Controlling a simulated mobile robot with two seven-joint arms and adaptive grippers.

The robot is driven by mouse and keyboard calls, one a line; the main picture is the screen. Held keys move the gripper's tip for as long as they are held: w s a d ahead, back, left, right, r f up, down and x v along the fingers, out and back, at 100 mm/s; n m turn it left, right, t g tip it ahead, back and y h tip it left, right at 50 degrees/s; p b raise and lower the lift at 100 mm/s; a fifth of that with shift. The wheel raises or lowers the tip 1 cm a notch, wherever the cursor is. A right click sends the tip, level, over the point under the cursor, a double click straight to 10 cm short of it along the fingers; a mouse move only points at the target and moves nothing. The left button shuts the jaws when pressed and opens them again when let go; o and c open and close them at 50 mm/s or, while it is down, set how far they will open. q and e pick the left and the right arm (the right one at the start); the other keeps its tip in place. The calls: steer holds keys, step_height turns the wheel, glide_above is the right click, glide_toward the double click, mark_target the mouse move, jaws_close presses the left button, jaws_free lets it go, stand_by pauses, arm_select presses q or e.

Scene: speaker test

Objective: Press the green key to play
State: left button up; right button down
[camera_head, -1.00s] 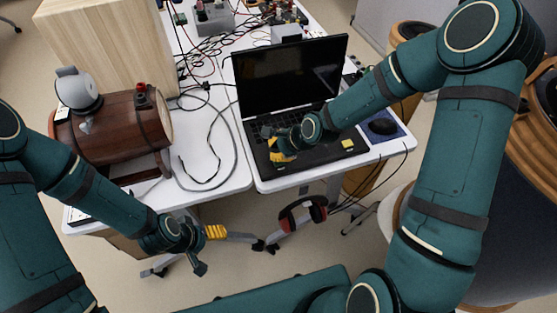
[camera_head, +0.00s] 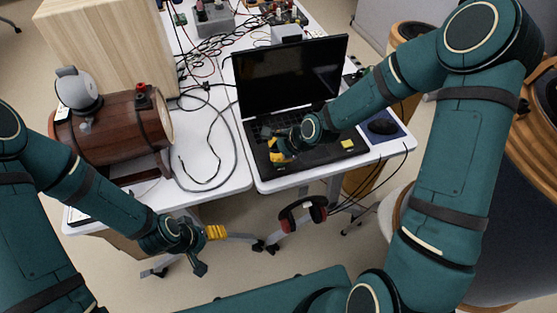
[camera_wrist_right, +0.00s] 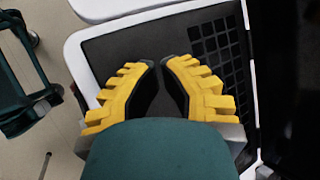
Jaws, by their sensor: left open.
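An open black laptop (camera_head: 315,157) stands on the white table with its dark screen (camera_head: 290,75) raised. I cannot make out a green key on its keyboard; my right arm covers part of it. My right gripper (camera_head: 277,152) is low over the laptop's front left part. In the right wrist view its yellow fingers (camera_wrist_right: 160,62) are drawn together with a narrow gap and nothing between them. The laptop's dark palm area (camera_wrist_right: 112,52) and keys (camera_wrist_right: 212,45) lie below; contact cannot be told. My left gripper (camera_head: 212,252) is open and empty in front of the table.
A yellow note (camera_head: 347,144) is on the laptop's right palm area. A black mouse (camera_head: 383,127) lies on a blue pad to the right. A brown barrel-shaped object (camera_head: 115,130) and a loose cable (camera_head: 236,150) are at left. Red and black headphones (camera_head: 303,214) hang by the front edge.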

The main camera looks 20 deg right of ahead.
steer(key=shift+f, duration=0.15)
steer(key=shift+f, duration=0.3)
steer(key=shift+f, duration=0.25)
stand_by(0.5)
steer(key=shift+r, duration=0.15)
steer(key=shift+r+p, duration=0.55)
steer(key=shift+r, duration=0.05)
step_height(320, 180, up, 6)
steer(key=p, duration=0.4)
steer(key=shift+p, duration=0.3)
